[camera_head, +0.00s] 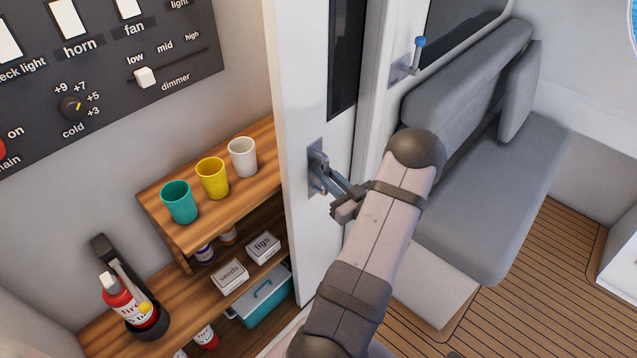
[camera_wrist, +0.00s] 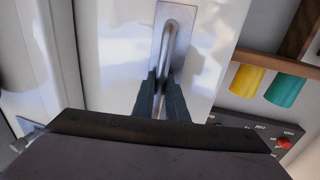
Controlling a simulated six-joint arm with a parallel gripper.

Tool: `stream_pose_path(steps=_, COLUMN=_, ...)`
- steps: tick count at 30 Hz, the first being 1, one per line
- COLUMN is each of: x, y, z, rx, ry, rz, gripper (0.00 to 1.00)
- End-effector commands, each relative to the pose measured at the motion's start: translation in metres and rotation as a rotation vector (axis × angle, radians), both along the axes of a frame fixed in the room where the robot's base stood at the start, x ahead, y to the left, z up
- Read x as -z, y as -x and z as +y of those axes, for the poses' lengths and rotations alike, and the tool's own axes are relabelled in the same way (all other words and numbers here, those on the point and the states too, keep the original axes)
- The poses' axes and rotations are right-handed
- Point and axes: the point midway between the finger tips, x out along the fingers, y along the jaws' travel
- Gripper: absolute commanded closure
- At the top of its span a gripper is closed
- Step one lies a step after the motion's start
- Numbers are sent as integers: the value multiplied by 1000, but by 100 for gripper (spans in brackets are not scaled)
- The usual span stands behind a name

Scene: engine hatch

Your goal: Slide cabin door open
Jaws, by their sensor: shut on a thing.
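The cabin door (camera_head: 312,233) is a white panel with a dark window, standing in the middle of the head view. Its grey metal handle (camera_head: 326,176) sits on a plate on the door's face. My gripper (camera_head: 343,191) is at the handle, with its fingers shut on it. In the wrist view the handle (camera_wrist: 172,38) is a looped bar on a grey plate, and its lower part runs between the two dark fingers of my gripper (camera_wrist: 161,95). The white door face (camera_wrist: 115,60) lies behind it. The contact itself is partly hidden by the fingers.
A wooden shelf (camera_head: 158,207) with teal, yellow and white cups is left of the door, with boxes and a fire extinguisher (camera_head: 128,303) lower down. Another panel with a blue-tipped lever (camera_head: 420,42) and a grey bench (camera_head: 520,175) stand right. Wooden floor (camera_head: 550,290) is clear.

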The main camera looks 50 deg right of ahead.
Motion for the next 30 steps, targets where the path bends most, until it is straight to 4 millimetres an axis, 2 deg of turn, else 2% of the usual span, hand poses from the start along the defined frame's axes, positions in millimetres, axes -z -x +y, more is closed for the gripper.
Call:
stream_pose_path(steps=1, x=1, y=1, z=-19, rx=14, ry=16, rz=-5, gripper=100)
stream_pose_path(steps=3, x=2, y=1, z=-34, rx=13, ry=15, rz=-4, gripper=100)
stream_pose_path(steps=9, x=-1, y=1, z=-62, rx=10, ry=10, rz=-3, gripper=100)
stream_pose_path(steps=20, x=-3, y=1, z=-66, rx=10, ry=7, rz=-2, gripper=100)
stream_pose_path(steps=21, x=-3, y=1, z=-66, rx=10, ry=7, rz=-2, gripper=81)
stream_pose_path(steps=30, x=-2, y=1, z=-65, rx=9, ry=5, rz=-1, gripper=80)
